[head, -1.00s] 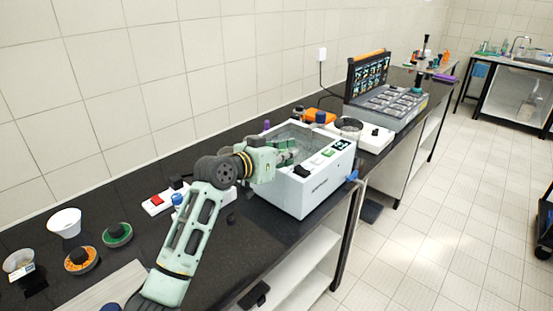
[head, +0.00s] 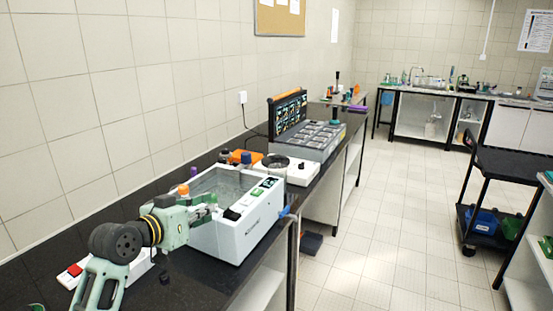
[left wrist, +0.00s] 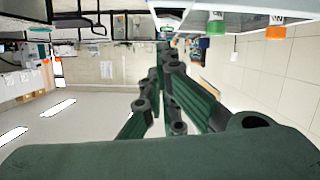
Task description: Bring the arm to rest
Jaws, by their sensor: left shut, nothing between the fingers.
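My left arm comes in from the lower left in the head view. Its pale green and black gripper (head: 208,207) is at the left part of the white box-shaped bath (head: 240,236), around the height of its rim. I cannot tell whether it touches the rim. In the left wrist view the dark green fingers (left wrist: 166,65) are together with nothing between them. My right gripper is not in view.
An open case with grey compartments (head: 318,138) and a white device with a round bowl (head: 299,171) stand farther along the black bench. A red-switched white unit (head: 72,274) is by my arm.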

